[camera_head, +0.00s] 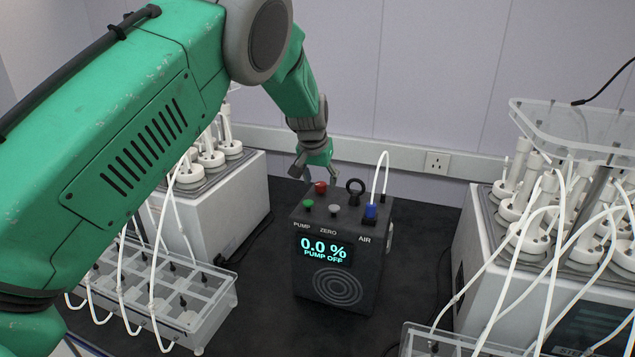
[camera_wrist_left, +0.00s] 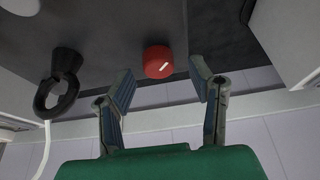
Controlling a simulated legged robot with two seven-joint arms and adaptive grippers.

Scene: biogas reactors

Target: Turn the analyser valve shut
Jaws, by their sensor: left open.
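The analyser (camera_head: 338,248) is a dark box on the bench in the head view; its display reads 0.0 % and PUMP OFF. A red knob (camera_head: 320,187) with a white line, apparently the valve, sits at the back of its top. In the left wrist view the red knob (camera_wrist_left: 158,62) shows just beyond and between the fingertips. My right gripper is not in view.
A black ring (camera_head: 355,188) stands beside the red knob, with a blue fitting (camera_head: 370,212) and white tube at AIR. Green and grey buttons sit in front. Reactor units with white tubes (camera_head: 555,235) flank both sides. The wall is close behind.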

